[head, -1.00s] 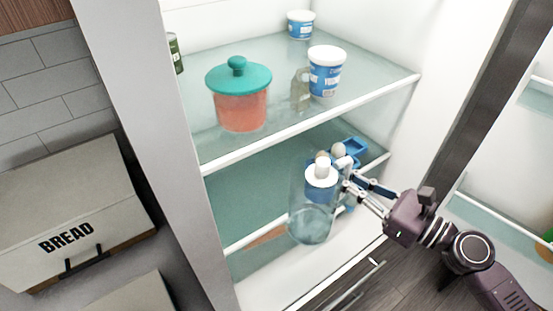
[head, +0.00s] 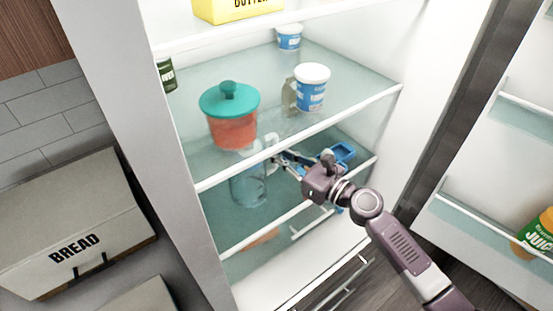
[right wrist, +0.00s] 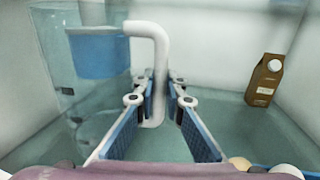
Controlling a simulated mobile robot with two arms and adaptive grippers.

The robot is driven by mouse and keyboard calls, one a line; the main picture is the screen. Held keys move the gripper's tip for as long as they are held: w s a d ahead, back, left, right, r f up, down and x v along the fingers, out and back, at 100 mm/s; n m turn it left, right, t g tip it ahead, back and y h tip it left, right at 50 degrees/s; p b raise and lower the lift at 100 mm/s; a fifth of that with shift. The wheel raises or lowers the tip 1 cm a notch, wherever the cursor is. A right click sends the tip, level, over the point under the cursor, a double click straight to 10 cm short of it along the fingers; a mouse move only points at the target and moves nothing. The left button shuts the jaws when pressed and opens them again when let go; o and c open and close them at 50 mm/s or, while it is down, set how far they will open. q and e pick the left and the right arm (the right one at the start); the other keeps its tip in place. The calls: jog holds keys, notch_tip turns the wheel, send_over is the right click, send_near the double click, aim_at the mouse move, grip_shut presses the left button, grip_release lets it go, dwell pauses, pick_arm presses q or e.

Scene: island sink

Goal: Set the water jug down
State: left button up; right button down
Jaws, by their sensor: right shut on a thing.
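The water jug (head: 248,188) is clear, with a white handle that also shows in the right wrist view (right wrist: 150,32), where a blue band (right wrist: 97,52) is visible. It stands roughly upright inside the fridge, between the upper glass shelf and the lower one (head: 215,225). The upper shelf's front edge and glass partly cover its top. My right gripper (head: 277,157) reaches in from the right and is shut on the jug's handle, its blue-padded fingers (right wrist: 161,92) on either side. I cannot tell whether the base touches the lower shelf. My left gripper is not in view.
Above stand a teal-lidded red pot (head: 230,125), a blue-and-white tub (head: 312,88) and a yellow butter box (head: 238,8). A blue tray (head: 342,152) lies right of my gripper. A brown carton (right wrist: 265,80) stands deeper, at right. The open door (head: 490,190) is at right.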

aim_at(277, 167)
notch_tip(277, 167, down, 3)
jog(key=shift+b, duration=0.3)
jog(key=shift+f, duration=0.1)
jog(key=c, duration=2)
grip_release()
jog(key=shift+s+d+f, duration=0.1)
jog(key=shift+b+v, duration=1.55)
jog(key=shift+v, duration=4.45)
